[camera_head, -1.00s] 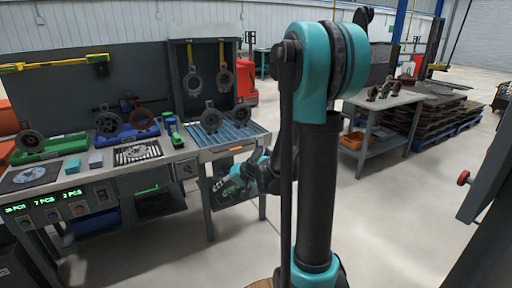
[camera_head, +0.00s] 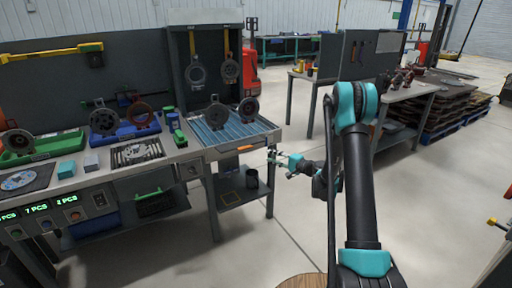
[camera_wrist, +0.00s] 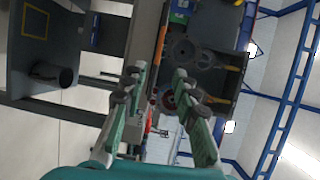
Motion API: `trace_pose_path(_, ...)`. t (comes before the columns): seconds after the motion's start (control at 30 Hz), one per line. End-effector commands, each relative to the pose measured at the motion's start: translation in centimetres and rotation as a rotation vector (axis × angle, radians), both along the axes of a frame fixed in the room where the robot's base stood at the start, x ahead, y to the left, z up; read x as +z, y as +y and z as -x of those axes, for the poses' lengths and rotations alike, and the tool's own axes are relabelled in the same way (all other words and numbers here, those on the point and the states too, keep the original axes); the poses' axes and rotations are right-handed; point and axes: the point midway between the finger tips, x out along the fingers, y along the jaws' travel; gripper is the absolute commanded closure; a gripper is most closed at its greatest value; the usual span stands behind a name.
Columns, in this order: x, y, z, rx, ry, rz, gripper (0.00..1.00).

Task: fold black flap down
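My gripper (camera_head: 273,158) is open and empty. It is held out at the right end of the workbench (camera_head: 100,183), beside its front corner and apart from it. In the wrist view its two green fingers (camera_wrist: 158,78) are spread with nothing between them. I cannot pick out the black flap with certainty. A dark panel (camera_head: 228,157) with an orange strip lies along the bench's front edge below the blue roller surface (camera_head: 210,133). I cannot tell whether this is the flap.
Round metal parts hang in a dark rack (camera_head: 207,18) above the rollers. A lower shelf (camera_head: 222,197) holds a black cup (camera_head: 252,178), also in the wrist view (camera_wrist: 68,76). A second table (camera_head: 415,92) stands behind my arm.

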Motion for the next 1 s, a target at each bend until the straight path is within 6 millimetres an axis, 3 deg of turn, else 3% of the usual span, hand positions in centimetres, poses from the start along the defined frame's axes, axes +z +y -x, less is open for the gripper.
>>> trace_pose_path(0.23, -0.3, 1.9, -1.2, 0.002, 0.0, -0.006, 0.71)
trace_pose_path(0.8, -1.2, 11.2, -7.3, 0.002, 0.0, -0.005, 0.71)
trace_pose_path(1.0, -1.3, 13.5, -8.9, 0.001, 0.0, -0.005, 0.71)
